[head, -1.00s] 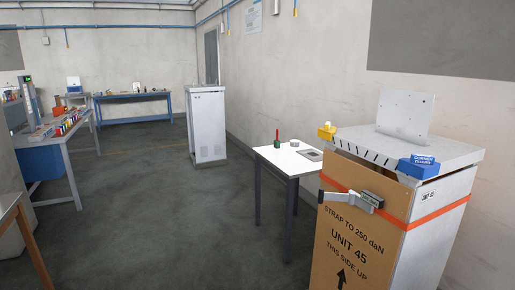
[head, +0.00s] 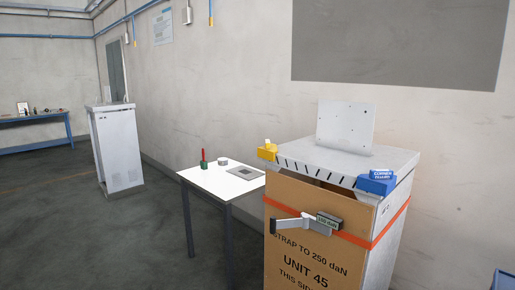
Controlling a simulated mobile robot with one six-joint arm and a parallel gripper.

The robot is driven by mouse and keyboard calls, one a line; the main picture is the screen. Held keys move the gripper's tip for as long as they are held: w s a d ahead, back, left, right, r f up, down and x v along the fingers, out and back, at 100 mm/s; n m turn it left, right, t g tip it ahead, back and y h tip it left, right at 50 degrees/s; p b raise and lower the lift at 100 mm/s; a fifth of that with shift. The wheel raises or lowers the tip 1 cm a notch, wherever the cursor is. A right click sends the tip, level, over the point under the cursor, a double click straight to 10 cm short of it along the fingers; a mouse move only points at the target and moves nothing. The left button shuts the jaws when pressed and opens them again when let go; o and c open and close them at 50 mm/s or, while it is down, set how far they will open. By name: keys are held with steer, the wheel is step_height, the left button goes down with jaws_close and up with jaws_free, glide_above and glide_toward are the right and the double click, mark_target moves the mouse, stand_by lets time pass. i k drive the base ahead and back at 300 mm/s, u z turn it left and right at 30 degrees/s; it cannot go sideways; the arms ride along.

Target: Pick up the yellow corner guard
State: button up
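The yellow corner guard (head: 267,152) sits at the left front corner of the grey top of a tall unit, beside the slotted front edge. It is small in the picture, and how it rests on the corner is hard to tell. A blue corner guard (head: 376,183) with white lettering sits at the right front corner of the same top. My gripper does not show in the head view.
The unit has a cardboard front (head: 310,245), an orange strap (head: 362,241) and a tensioner (head: 308,223) jutting out forward. A white table (head: 213,186) with small items stands left of it. A grey cabinet (head: 117,150) stands farther back. Floor at left is clear.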

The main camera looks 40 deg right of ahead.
mark_target(268, 151)
steer(key=i, duration=0.85)
